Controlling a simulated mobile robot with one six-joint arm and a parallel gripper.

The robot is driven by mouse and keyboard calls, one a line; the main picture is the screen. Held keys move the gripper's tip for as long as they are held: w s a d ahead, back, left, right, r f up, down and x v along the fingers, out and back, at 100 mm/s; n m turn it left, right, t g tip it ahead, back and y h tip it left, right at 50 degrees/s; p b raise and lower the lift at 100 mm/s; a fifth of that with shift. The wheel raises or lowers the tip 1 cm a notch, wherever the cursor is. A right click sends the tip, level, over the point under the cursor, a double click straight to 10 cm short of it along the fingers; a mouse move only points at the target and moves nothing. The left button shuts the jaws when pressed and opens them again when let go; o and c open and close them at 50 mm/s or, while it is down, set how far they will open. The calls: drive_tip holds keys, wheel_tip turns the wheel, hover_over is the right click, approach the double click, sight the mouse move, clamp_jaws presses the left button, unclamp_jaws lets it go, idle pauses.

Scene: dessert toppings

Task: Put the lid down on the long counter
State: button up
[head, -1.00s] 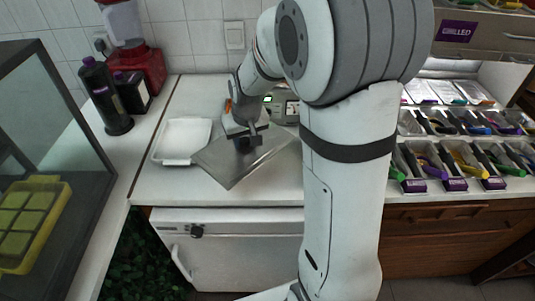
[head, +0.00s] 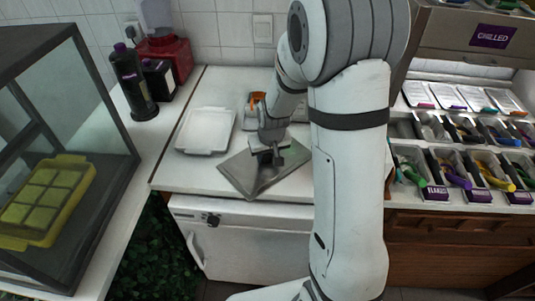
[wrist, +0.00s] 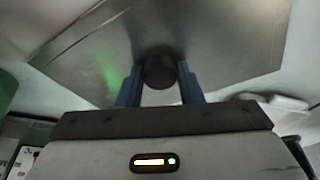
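The lid (head: 240,174) is a flat grey metal sheet with a dark round knob. In the head view it is over the long counter (head: 185,178), low near the front edge, its near corner about at that edge. I cannot tell whether it touches the counter. My gripper (head: 268,157) is above the middle of the lid. In the wrist view, the blue fingers of my gripper (wrist: 160,88) stand on both sides of the black knob (wrist: 160,71) and appear closed on it. The lid's sheet (wrist: 215,35) fills the upper part of that view.
A white tray (head: 184,146) lies left of the lid. An orange-and-grey device (head: 257,101) stands behind my gripper. Dark bottles (head: 130,80) and a red appliance (head: 172,52) are at back left. A glass case (head: 122,135) stands left; topping bins (head: 455,165) are right.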

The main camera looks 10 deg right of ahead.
drive_tip(key=o, duration=0.4)
drive_tip(key=shift+r, duration=0.1)
drive_tip(key=v, duration=1.2)
drive_tip(key=shift+m, duration=0.4)
drive_tip(key=s+r, duration=0.1)
drive_tip(key=s, duration=0.5)
drive_tip(key=s+r, duration=0.2)
drive_tip(key=s, duration=0.4)
drive_tip(key=s+d+r, duration=0.1)
drive_tip(key=s+r, duration=0.1)
drive_tip(key=s, duration=0.5)
drive_tip(key=shift+d+r, duration=0.1)
drive_tip(key=shift+r, duration=0.15)
